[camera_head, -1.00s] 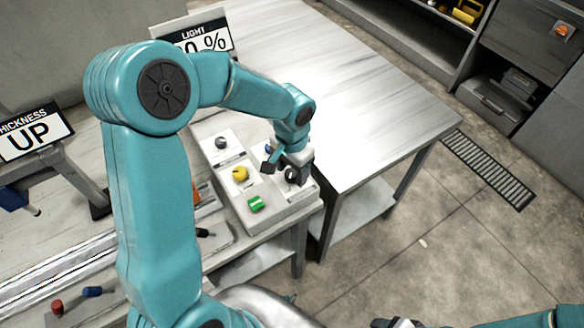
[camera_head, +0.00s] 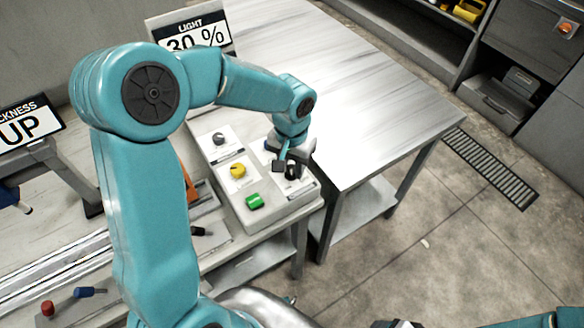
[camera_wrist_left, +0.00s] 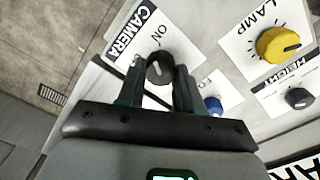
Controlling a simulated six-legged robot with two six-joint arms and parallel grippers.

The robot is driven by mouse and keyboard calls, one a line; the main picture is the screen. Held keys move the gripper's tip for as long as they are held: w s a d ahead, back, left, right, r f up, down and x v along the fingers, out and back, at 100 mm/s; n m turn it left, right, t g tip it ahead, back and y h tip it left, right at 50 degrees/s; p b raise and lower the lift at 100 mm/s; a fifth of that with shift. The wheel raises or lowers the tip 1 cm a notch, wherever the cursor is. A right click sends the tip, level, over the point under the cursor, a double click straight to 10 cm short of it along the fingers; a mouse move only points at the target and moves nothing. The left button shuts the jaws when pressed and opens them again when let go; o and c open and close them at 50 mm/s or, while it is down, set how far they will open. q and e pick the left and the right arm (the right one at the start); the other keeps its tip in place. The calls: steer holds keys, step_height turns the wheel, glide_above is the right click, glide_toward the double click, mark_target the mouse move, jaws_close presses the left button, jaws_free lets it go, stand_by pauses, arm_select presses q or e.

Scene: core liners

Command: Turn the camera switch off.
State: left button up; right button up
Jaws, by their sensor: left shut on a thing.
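The camera switch is a round black knob (camera_wrist_left: 160,68) on a white card (camera_wrist_left: 150,40) marked CAMERA, with ON printed by it. A pale pointer mark shows on the knob, but its exact direction is hard to read. Any OFF mark is hidden. My left gripper (camera_wrist_left: 159,82) has a finger on each side of the knob and is shut on it. In the head view, the left gripper (camera_head: 285,167) is at the right side of the control box (camera_head: 275,205). Only a dark bit of my right gripper (camera_head: 397,324) shows at the bottom edge.
A yellow LAMP knob (camera_head: 238,171), a grey HEIGHT knob (camera_head: 218,139), a green button (camera_head: 254,201) and a blue FO-marked knob (camera_wrist_left: 213,105) sit close by on the box. A LIGHT sign (camera_head: 195,38) reads 30 %. The metal table (camera_head: 350,110) beyond is bare.

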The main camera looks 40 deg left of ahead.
mark_target(290, 169)
arm_select(q)
steer(key=n+b, duration=0.2)
steer(key=n, duration=0.1)
steer(key=shift+w+a+n, duration=0.1)
steer(key=shift+n, duration=0.3)
steer(key=n+b, duration=0.2)
steer(key=n, duration=0.1)
steer(key=shift+n, duration=0.3)
steer(key=n+b, duration=0.1)
steer(key=n, duration=0.2)
steer(key=shift+n, duration=0.3)
steer(key=shift+a+r+n+b, duration=0.15)
steer(key=shift+n+b, duration=0.5)
steer(key=shift+n, duration=1.15)
steer(key=o, duration=1)
steer(key=shift+s, duration=0.2)
steer(key=shift+o, duration=0.2)
step_height(290, 169, up, 16)
steer(key=p, duration=0.2)
steer(key=shift+r+p, duration=0.15)
steer(key=shift+p, duration=0.15)
